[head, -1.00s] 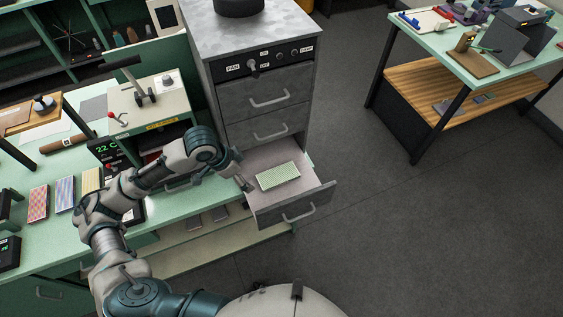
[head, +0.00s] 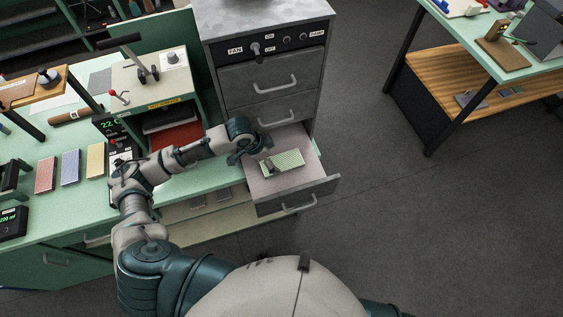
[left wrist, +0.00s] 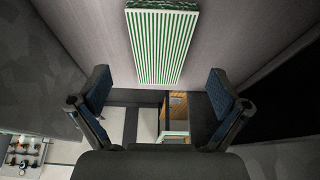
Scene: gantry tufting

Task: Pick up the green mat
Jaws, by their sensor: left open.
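The green mat (head: 287,160) is a flat rectangle with green and white stripes. It lies in the open drawer (head: 325,183) of the grey cabinet. In the left wrist view the mat (left wrist: 162,45) lies beyond the fingertips, in line with the gap between them. My left gripper (head: 268,166) is over the drawer and covers the left end of the mat in the head view. Its two fingers stand wide apart in the left wrist view (left wrist: 159,84), with nothing between them. My right gripper is not in view.
The grey cabinet (head: 268,90) stands behind the drawer, with shut drawers and a switch panel. A green bench (head: 60,215) on the left holds red, blue and yellow pads and a small press. Another table (head: 475,45) stands at the upper right. The floor between is clear.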

